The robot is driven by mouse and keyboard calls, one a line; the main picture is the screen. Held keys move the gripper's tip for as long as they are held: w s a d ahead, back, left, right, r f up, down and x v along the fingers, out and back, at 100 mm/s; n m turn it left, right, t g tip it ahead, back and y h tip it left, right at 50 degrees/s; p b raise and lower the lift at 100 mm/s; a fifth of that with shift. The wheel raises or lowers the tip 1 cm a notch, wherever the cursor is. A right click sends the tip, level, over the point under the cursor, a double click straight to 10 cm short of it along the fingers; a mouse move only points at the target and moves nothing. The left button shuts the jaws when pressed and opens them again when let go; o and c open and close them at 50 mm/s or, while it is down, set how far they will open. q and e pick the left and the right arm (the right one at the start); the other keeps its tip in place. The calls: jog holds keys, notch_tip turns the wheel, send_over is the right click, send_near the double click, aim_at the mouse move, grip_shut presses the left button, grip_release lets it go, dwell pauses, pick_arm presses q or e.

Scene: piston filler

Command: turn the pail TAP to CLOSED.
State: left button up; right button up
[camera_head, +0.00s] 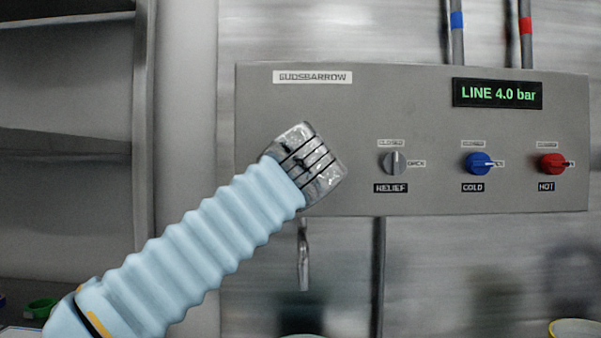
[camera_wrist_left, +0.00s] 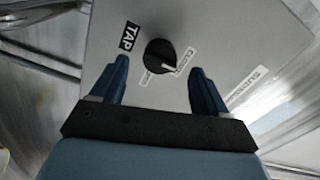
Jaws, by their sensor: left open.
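The TAP knob (camera_wrist_left: 157,54) is black and round with a white pointer, on the grey panel in the left wrist view. Its pointer slants toward the lower right, near the CLOSED label (camera_wrist_left: 178,60); the exact setting is hard to tell. A second label (camera_wrist_left: 150,77) sits below the knob. My left gripper (camera_wrist_left: 158,66) is open, its two blue fingers apart on either side of the knob; contact is not visible. In the head view my left arm, with a silvery wrist end, covers the knob and the fingers. My right gripper is not in view.
The panel (camera_head: 420,110) also carries a grey RELIEF knob (camera_head: 395,163), a blue COLD knob (camera_head: 478,163) and a red HOT knob (camera_head: 552,164), right of my arm. A display (camera_head: 497,94) reads LINE 4.0 bar. A metal spout (camera_head: 303,260) hangs below the panel.

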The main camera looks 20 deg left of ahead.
pick_arm(q)
jog(key=b+v, duration=0.1)
jog(key=v, duration=0.7)
jog(key=shift+s, duration=0.25)
